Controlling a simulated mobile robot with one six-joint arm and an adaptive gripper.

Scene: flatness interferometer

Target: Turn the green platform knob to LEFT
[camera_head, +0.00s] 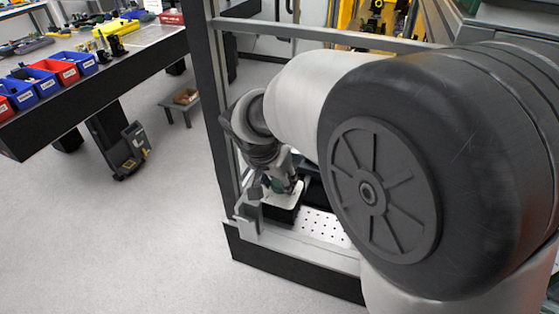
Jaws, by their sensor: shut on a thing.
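My gripper (277,179) is small and partly hidden by my own arm, at the lower middle of the head camera view. It points down at a small black block with a pale top plate (287,198), inside the machine frame. A bit of green, the green platform knob (279,184), shows between the fingers, and my gripper is shut on it. The knob's pointer and any LEFT marking are too small or hidden to read.
A perforated white plate (322,226) lies right of the block. A dark upright post (210,90) and a grey bracket (247,217) stand close on the left. Farther left is a dark workbench (130,72) with red and blue bins. Open grey floor lies between.

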